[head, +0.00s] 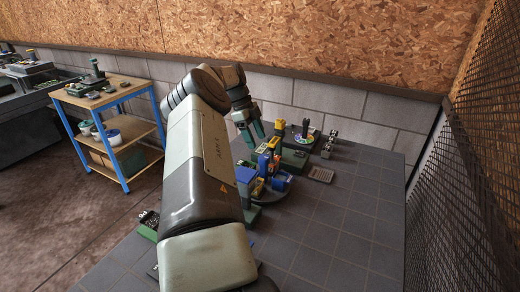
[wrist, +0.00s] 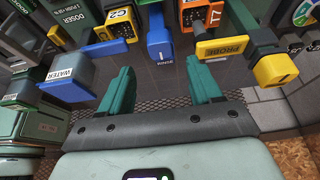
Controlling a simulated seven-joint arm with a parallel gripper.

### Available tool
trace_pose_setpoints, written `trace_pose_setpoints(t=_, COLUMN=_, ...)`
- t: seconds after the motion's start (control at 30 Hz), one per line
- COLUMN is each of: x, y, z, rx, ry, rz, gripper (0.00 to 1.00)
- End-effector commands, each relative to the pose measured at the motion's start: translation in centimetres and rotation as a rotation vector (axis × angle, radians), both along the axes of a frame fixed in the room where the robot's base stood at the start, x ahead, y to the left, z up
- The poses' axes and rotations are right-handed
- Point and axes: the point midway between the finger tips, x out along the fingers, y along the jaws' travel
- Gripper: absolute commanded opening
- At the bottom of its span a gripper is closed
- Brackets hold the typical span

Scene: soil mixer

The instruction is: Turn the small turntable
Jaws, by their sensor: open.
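A small round disc (head: 303,139) with coloured markings sits on a green block toward the back right of the table in the head view. A dark upright piece stands on it. I cannot tell for sure which one is the small turntable. A round face with coloured marks (wrist: 305,12) is cut off at the top right of the wrist view. My gripper (head: 251,134) is open, left of the coloured disc and apart from it. In the wrist view, nothing is between its fingers (wrist: 160,88).
In the wrist view, a blue RINSE piece (wrist: 160,38), a WATER block (wrist: 67,75), a PROBE piece (wrist: 225,48), an orange T7 block (wrist: 203,18) and a yellow C2 block (wrist: 118,20) crowd ahead. Free tabletop (head: 345,215) lies front right. A mesh panel (head: 470,180) bounds the right.

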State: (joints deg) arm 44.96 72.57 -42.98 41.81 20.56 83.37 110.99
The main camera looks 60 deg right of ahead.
Motion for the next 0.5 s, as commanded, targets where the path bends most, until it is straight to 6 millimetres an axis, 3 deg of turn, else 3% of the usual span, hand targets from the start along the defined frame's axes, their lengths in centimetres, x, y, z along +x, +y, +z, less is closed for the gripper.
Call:
trace_pose_setpoints(t=0.2, x=1.1, y=0.0, z=2.6, rx=-0.001, ry=0.0, rz=0.0, gripper=0.64)
trace_pose_setpoints(t=0.5, x=1.3, y=0.0, z=3.1, rx=0.001, ry=0.001, rz=0.0, gripper=0.64)
